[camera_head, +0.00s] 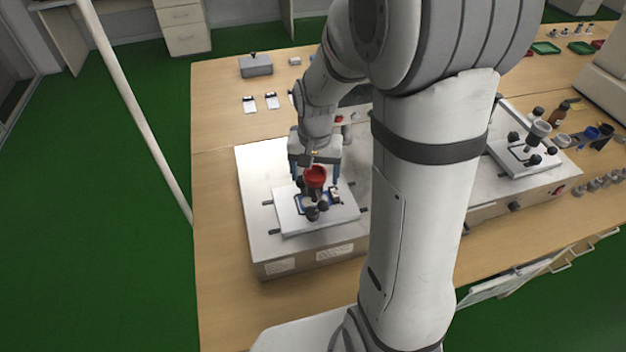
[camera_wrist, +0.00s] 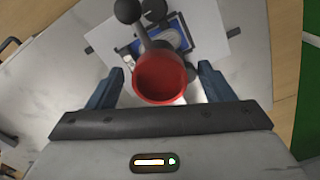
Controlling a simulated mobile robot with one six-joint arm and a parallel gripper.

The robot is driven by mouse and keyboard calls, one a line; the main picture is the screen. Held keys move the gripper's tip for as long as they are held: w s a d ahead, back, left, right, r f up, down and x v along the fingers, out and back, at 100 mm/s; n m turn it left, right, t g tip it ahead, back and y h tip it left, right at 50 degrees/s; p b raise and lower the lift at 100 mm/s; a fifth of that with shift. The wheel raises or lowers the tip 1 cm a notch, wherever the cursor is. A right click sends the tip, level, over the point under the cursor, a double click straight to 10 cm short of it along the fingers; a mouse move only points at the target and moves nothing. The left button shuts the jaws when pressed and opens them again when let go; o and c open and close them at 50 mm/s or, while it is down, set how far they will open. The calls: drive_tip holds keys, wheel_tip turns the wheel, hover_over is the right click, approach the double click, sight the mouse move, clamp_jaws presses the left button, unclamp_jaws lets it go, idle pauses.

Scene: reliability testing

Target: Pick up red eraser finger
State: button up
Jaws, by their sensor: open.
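The red eraser finger (camera_head: 315,177) shows as a red cup-shaped piece on a dark-knobbed fixture. In the wrist view the red piece (camera_wrist: 161,77) is round and hollow, near the picture's middle, with its opening towards the camera. My gripper (camera_wrist: 162,82) is open, with one blue finger on each side of the red piece. Gaps show between the fingers and the piece, so I see no contact. In the head view my gripper (camera_head: 314,172) is over the fixture, and the red piece shows in front of it. The lower part of the piece is hidden.
The fixture's white plate (camera_head: 287,218) lies on a metal-topped machine (camera_head: 258,230) with dark knobs around it. A second similar fixture (camera_head: 515,157) stands to the right. Small bottles and cups stand at the far right. The wooden table (camera_head: 215,130) is mostly clear at the left.

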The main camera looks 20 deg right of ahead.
sight(315, 177)
drive_tip(key=shift+c, duration=0.3)
drive_tip(key=c, duration=1.1)
drive_tip(key=shift+o, duration=0.2)
wheel_tip(315, 177, up, 10)
drive_tip(key=b, duration=0.1)
drive_tip(key=shift+s+f, duration=0.1)
